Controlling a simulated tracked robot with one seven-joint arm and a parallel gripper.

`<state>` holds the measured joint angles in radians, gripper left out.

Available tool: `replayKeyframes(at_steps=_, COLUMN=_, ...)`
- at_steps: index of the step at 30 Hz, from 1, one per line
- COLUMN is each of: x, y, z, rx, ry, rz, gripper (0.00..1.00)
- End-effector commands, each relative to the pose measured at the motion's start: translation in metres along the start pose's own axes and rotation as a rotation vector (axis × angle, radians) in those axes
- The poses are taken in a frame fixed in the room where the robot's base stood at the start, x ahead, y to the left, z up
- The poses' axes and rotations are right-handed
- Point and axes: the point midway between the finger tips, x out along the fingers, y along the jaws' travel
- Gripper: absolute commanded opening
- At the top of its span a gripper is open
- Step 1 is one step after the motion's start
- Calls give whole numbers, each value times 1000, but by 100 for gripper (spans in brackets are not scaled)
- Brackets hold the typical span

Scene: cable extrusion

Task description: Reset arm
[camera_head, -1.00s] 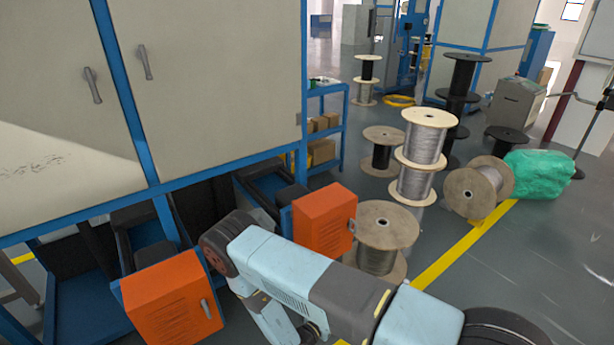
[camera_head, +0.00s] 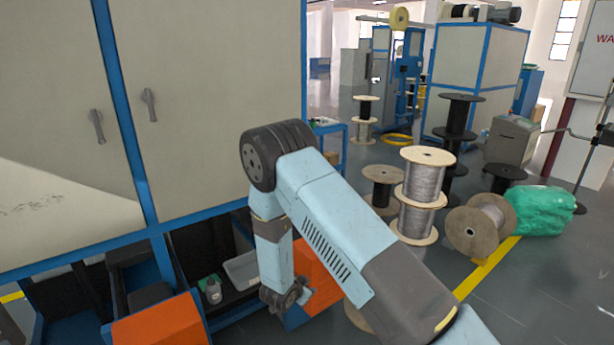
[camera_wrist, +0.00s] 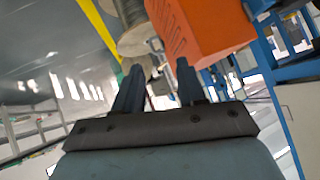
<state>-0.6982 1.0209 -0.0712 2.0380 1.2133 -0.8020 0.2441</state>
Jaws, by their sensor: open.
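My gripper (camera_wrist: 160,76) shows in the wrist view, with its two dark fingers apart and no object seen between them. An orange box (camera_wrist: 205,28) lies beyond the fingertips at the upper right, and a wire spool (camera_wrist: 132,28) lies beyond them at the upper left. In the head view my arm rises to a bent elbow in front of the cabinet and then drops toward the orange box (camera_head: 318,282). The arm hides part of this box. I cannot make out the fingers clearly there.
A large beige cabinet (camera_head: 215,90) with blue frames fills the left. A second orange box (camera_head: 165,325) is at the bottom left. Stacked wire spools (camera_head: 424,185), a tilted spool (camera_head: 474,232) and a green bundle (camera_head: 540,210) stand at right. Grey floor (camera_head: 560,285) is open at lower right.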

Motion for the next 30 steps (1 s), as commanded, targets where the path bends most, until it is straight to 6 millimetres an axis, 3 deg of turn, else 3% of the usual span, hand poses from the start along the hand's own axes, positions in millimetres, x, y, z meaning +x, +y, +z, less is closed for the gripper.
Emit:
replayKeyframes(at_steps=6, x=-30, y=-38, z=-56, rx=25, ry=-124, rz=-78, gripper=40)
replayKeyframes(at_steps=16, x=-86, y=-70, z=-141, rx=10, ry=-280, rz=-206, gripper=40)
replayKeyframes(at_steps=23, x=-132, y=-73, z=-200, rx=-30, ry=-361, rz=-293, gripper=40)
replayKeyframes(at_steps=30, x=-184, y=-60, z=-257, rx=-97, ry=-420, rz=-373, gripper=40)
